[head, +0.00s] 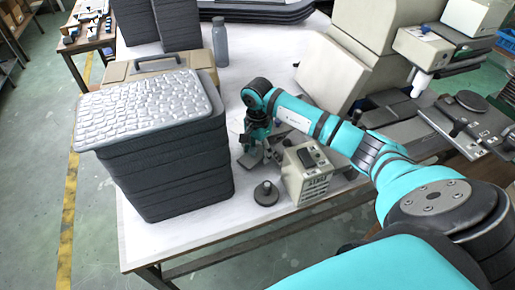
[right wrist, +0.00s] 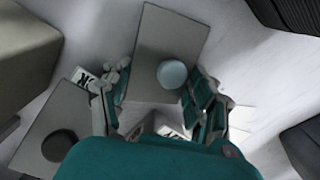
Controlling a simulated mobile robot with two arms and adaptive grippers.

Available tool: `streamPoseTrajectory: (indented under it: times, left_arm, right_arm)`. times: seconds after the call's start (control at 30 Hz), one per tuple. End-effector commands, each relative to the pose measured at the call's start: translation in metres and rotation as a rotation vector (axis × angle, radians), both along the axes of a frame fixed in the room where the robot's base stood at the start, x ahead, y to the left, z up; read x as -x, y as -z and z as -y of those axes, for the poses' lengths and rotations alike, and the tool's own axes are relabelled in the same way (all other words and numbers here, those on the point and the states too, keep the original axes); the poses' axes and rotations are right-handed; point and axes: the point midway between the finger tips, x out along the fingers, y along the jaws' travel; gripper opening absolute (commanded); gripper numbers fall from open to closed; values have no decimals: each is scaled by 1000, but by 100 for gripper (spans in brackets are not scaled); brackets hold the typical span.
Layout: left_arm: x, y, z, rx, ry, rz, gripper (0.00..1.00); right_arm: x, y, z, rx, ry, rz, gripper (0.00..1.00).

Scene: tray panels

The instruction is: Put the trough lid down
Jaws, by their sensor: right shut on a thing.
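My right gripper (head: 252,154) is low over the white table, between the dark tray stack and a small beige box. In the right wrist view, its fingers (right wrist: 157,84) stand on either side of a flat grey panel (right wrist: 152,38) with a round pale knob, which I take for the trough lid. The gripper is shut on it. Its near end is hidden by the hand. My left gripper is not in view.
The stack of dark trays (head: 170,165), topped by a pebbled pale panel (head: 150,103), stands close left. The beige box (head: 305,172) stands close right. A small black round-based piece (head: 266,193) is in front. A grey bottle (head: 220,42) is behind.

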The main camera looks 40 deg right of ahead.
Motion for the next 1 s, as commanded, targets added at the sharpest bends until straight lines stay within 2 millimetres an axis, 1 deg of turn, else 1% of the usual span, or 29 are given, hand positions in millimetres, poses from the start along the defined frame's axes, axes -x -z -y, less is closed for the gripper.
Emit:
streamPoseTrajectory:
  times: [0.1,0.13,0.3,0.43,0.57,0.67,0.77,1.0]
  left_arm:
    - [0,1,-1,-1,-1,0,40]
    - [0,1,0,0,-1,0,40]
    - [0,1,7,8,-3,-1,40]
    - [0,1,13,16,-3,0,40]
    - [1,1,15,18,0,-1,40]
    - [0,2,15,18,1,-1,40]
    - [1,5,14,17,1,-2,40]
    - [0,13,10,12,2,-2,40]
  right_arm:
    - [-1,0,1,4,2,3,5]
    - [-1,0,1,4,2,3,62]
    - [-1,-1,1,3,2,4,84]
    - [-1,-1,1,2,2,4,84]
    - [-2,-2,1,2,2,5,84]
    - [-2,-8,1,3,2,9,84]
    - [-3,-21,2,4,1,10,84]
    - [-3,-73,1,4,2,12,84]
